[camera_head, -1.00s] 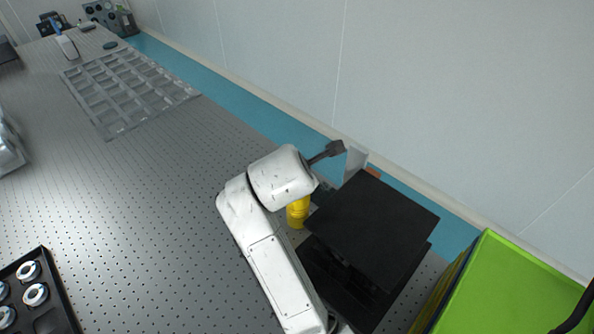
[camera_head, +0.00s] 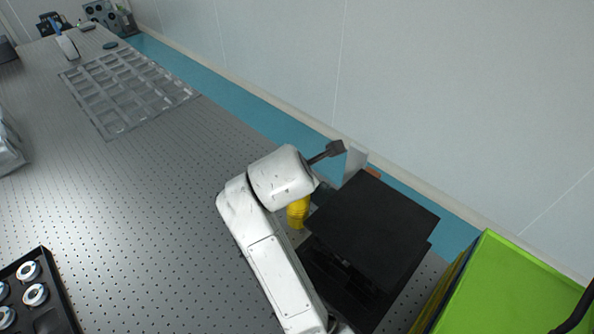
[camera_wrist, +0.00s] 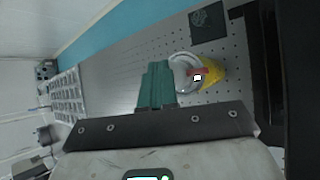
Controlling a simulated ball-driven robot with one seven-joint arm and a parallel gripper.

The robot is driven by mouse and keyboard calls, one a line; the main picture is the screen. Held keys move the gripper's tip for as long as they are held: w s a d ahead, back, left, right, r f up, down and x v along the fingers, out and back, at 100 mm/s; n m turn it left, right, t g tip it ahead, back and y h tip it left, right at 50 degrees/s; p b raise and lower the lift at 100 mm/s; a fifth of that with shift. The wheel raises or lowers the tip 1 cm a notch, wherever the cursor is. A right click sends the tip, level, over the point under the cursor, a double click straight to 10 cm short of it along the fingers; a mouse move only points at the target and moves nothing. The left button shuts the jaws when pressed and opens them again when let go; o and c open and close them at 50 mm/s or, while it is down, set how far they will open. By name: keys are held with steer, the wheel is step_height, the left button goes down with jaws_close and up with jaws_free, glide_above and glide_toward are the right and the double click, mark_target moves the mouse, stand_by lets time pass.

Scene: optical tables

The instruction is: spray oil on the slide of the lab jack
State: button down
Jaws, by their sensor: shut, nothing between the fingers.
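The black lab jack (camera_head: 375,225) stands on the perforated optical table to the right of my white arm, its flat top plate above a dark lower part. Its slide cannot be made out clearly. A yellow container (camera_head: 297,212), possibly the oil, stands between my arm and the jack, partly hidden by my arm. In the wrist view the yellow container (camera_wrist: 213,74) shows a red part, a white patch and a grey ring beside it. My gripper (camera_wrist: 156,68), with teal fingers, is shut and empty, left of the container in that view.
A bright green bin (camera_head: 505,285) stands at the lower right, near the jack. A black tray (camera_head: 62,312) with round parts lies at lower left. A grey compartment tray (camera_head: 125,90) lies at the far end. The middle of the table is clear; a wall runs behind.

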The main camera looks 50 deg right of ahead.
steer(key=shift+f, duration=0.55)
stand_by(0.4)
steer(key=shift+r+p, duration=0.4)
steer(key=shift+p, duration=0.3)
step_height(320, 180, up, 6)
steer(key=p, duration=0.6)
steer(key=shift+r, duration=0.1)
stand_by(2.4)
